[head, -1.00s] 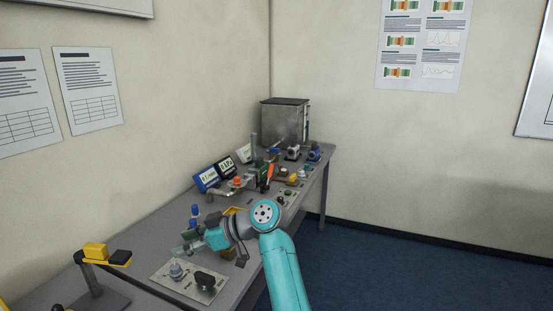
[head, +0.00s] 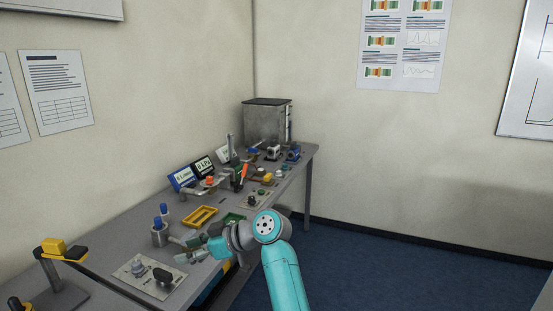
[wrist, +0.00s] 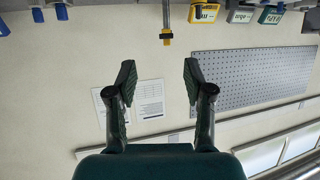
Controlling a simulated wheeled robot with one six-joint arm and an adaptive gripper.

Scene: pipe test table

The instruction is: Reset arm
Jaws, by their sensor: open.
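My gripper (head: 184,252) is over the near part of the table, just behind and right of a plate with knobs. In the wrist view my gripper (wrist: 157,78) shows two dark fingers spread apart with nothing between them. My arm (head: 282,275) is teal and bent, reaching in from the bottom of the head view. The wrist view looks across at a wall and appears upside down. I cannot tell the exact height of the fingers above the table.
The knob plate (head: 150,288), a yellow tray (head: 201,216) and blue-topped fittings (head: 158,229) are close to the gripper. A yellow-topped stand (head: 60,248) is at the left. A metal box (head: 266,122) stands at the far end. Blue floor (head: 400,260) at the right is clear.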

